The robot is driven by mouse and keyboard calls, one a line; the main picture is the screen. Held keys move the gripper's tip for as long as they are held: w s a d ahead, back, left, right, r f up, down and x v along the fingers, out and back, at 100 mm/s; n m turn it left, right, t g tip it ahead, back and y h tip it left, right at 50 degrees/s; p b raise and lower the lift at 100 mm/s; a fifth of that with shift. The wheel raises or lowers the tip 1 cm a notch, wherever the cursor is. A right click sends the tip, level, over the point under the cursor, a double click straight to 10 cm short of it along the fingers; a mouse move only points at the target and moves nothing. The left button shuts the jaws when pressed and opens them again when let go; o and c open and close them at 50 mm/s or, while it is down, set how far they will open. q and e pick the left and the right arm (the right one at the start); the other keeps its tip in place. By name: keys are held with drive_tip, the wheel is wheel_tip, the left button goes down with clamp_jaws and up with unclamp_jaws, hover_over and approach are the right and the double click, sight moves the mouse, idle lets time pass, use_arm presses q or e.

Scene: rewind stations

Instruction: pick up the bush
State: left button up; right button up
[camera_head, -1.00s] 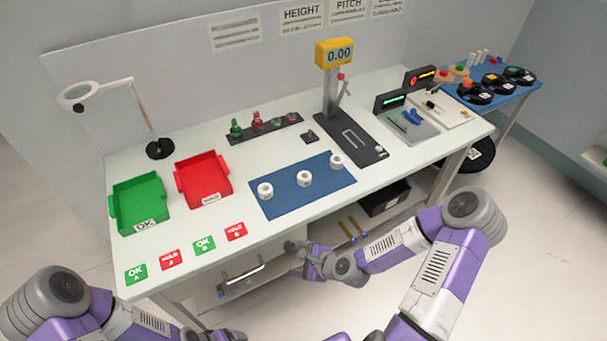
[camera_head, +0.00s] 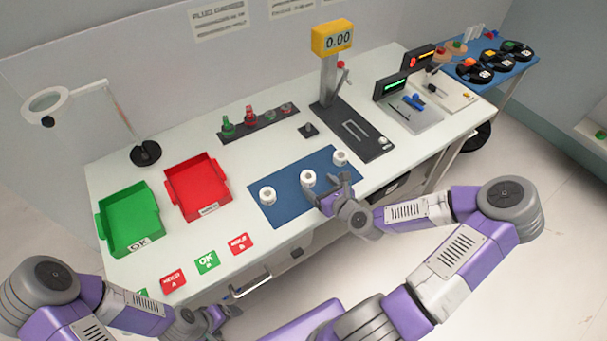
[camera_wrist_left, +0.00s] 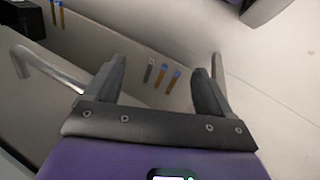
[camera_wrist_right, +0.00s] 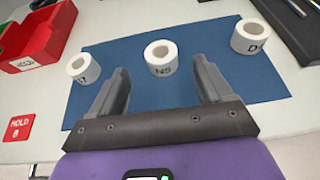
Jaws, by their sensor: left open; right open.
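Three white ring-shaped bushes stand on the blue mat (camera_head: 285,208). The left bush (camera_head: 267,195) also shows in the right wrist view (camera_wrist_right: 84,68). The middle bush (camera_head: 308,178) shows in the right wrist view (camera_wrist_right: 161,57), with dark marks on its side. The right bush (camera_head: 340,157) is marked "D" in the right wrist view (camera_wrist_right: 251,36). My right gripper (camera_head: 334,191) is open and empty over the mat's front edge, and the middle bush lies ahead between its fingers (camera_wrist_right: 155,85). My left gripper (camera_wrist_left: 165,82) is open and empty, low in front of the table, away from the bushes.
A red tray (camera_head: 226,196) and a green tray (camera_head: 103,226) stand left of the mat. A gauge stand (camera_head: 328,85) with a yellow display reading 0.00 stands behind it. Label cards (camera_head: 208,262) lie along the front edge. A drawer handle (camera_wrist_left: 45,70) is near my left gripper.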

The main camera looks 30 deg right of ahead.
sight(306, 175)
drive_tip(key=shift+w+f+b, duration=0.35)
drive_tip(key=shift+w+b, duration=0.05)
drive_tip(key=shift+w, duration=0.1)
drive_tip(key=b+x, duration=0.1)
drive_tip(key=x, duration=0.2)
drive_tip(key=shift+w+f+b, duration=0.1)
drive_tip(key=shift+w+b, duration=0.15)
drive_tip(key=shift+b, duration=0.05)
drive_tip(key=shift+w+f, duration=0.15)
drive_tip(key=shift+w, duration=0.4)
drive_tip(key=shift+c, duration=0.4)
